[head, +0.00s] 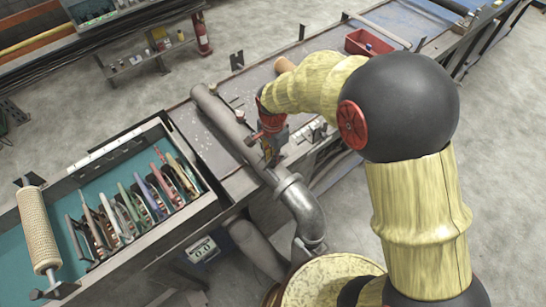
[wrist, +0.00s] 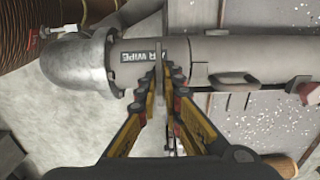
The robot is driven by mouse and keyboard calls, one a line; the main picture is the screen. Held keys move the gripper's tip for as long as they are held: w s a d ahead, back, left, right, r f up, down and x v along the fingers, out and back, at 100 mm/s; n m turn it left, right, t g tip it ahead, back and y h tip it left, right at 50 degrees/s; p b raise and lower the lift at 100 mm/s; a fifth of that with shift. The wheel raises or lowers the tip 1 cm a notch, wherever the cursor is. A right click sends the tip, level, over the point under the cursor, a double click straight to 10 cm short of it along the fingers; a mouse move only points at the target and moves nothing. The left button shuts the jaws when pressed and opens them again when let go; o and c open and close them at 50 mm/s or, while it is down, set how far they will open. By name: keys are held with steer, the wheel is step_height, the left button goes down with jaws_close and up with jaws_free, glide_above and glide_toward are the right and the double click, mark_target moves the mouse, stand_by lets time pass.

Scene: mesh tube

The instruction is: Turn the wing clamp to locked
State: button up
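A grey pipe (wrist: 250,48) crosses the wrist view, with a flange and elbow at its left end and a label reading "AIR WIPE", partly hidden. A thin grey upright plate, which looks like the wing of the wing clamp (wrist: 159,78), stands at the pipe between my fingertips. My gripper (wrist: 162,80) has its fingers close together on either side of this plate and looks shut on it. In the head view my gripper (head: 270,150) is low at the pipe (head: 228,118), just above the elbow; the clamp there is mostly hidden by the gripper. Locked or unlocked cannot be read.
Grey brackets (wrist: 235,80) lie beside the pipe. A teal-lined tray (head: 90,185) with several pliers-like tools and a mesh roll (head: 38,230) are at left. A red bin (head: 368,43) sits on the far bench. A brown cylinder (wrist: 280,165) is at the wrist view's lower right.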

jaws_close()
steer(key=shift+n, duration=0.3)
steer(key=n, duration=0.9)
steer(key=shift+n, duration=0.4)
steer(key=n, duration=0.3)
steer(key=shift+n, duration=2.2)
steer(key=o, duration=0.5)
jaws_free()
